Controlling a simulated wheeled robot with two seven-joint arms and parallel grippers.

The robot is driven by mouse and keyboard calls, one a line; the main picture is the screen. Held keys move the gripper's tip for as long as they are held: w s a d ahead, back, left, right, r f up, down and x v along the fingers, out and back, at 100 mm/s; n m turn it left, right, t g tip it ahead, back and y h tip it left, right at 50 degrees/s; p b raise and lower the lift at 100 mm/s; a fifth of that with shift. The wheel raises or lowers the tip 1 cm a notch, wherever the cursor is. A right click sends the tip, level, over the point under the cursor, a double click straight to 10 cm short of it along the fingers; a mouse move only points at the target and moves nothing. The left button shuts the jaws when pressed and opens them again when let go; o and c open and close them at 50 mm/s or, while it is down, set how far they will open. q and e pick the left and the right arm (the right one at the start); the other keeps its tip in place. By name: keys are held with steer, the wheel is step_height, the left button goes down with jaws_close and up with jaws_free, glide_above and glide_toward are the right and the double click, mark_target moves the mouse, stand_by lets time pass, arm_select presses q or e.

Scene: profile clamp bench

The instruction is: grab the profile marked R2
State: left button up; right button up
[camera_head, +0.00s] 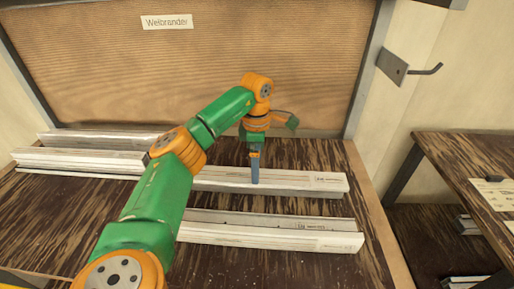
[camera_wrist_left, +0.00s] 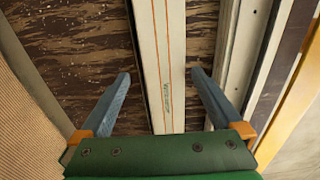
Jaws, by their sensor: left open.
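Several long pale profiles lie on the dark wood bench. The middle one (camera_head: 305,182) runs across the bench, partly hidden behind my arm, and carries a small printed mark near its right end. My left gripper (camera_head: 255,178) points down at this middle profile. In the left wrist view my left gripper (camera_wrist_left: 160,76) is open, with one finger on each side of a pale profile (camera_wrist_left: 162,50) with thin orange lines and small print. The marks are too small to read as R2. My right gripper is not in view.
A nearer profile group (camera_head: 290,238) lies in front, and more profiles (camera_head: 90,138) lie back left. A brown panel (camera_head: 200,70) labelled "Welbrander" stands behind the bench. A metal hook (camera_head: 428,71) sticks out at right. Another table (camera_head: 480,160) stands at the far right.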

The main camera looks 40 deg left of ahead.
arm_select(q)
steer(key=f, duration=0.4)
steer(key=s+f+p, duration=0.1)
steer(key=f, duration=0.1)
steer(key=shift+w+f, duration=0.15)
steer(key=shift+f, duration=0.05)
steer(key=shift+r, duration=0.1)
steer(key=c, duration=0.6)
jaws_close()
